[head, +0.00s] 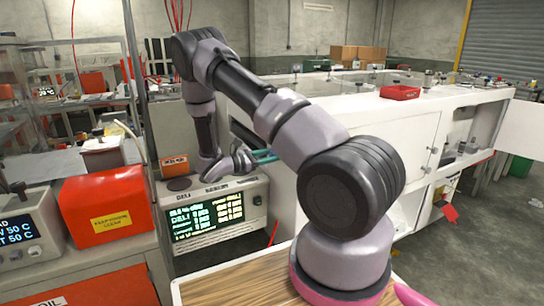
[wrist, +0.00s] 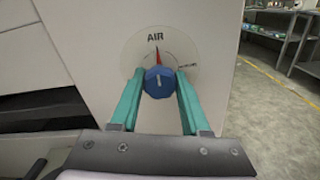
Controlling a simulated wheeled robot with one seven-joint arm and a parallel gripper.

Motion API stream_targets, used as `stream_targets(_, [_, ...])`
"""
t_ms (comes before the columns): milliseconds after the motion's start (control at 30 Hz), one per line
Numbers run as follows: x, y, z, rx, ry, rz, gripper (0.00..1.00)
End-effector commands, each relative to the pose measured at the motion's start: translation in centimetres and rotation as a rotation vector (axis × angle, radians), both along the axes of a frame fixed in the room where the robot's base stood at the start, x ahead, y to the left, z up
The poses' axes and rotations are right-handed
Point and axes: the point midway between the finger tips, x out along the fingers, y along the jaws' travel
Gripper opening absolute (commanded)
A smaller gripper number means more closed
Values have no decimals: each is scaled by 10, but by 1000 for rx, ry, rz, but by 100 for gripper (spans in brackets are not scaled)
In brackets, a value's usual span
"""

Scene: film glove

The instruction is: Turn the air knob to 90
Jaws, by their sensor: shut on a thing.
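The air knob (wrist: 159,82) is a blue knob on a pale round dial (wrist: 185,48) marked "AIR", in the wrist view. A red pointer shows above the knob, aimed about straight up with a slight lean left. My gripper (wrist: 160,88) has its two teal fingers on either side of the knob, shut on it. In the head view my gripper (head: 262,156) is beside the white cabinet, partly behind my arm. The knob is hidden there.
The dial sits on a white cabinet (head: 395,130) with an open door at the right. A unit with a green-text screen (head: 206,216) stands below my gripper. An orange-red box (head: 103,207) is at the left. Open floor (wrist: 262,110) lies right of the dial panel.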

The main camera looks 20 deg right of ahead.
Motion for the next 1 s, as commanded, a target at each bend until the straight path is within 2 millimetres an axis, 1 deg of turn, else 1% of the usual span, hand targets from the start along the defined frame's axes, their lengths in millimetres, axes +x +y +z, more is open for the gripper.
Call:
stream_targets(167, [0,0,0,1,-36,0,0])
stream_targets(367, [0,1,0,4,-143,2,0])
stream_targets(1000, [0,1,1,25,-733,2,0])
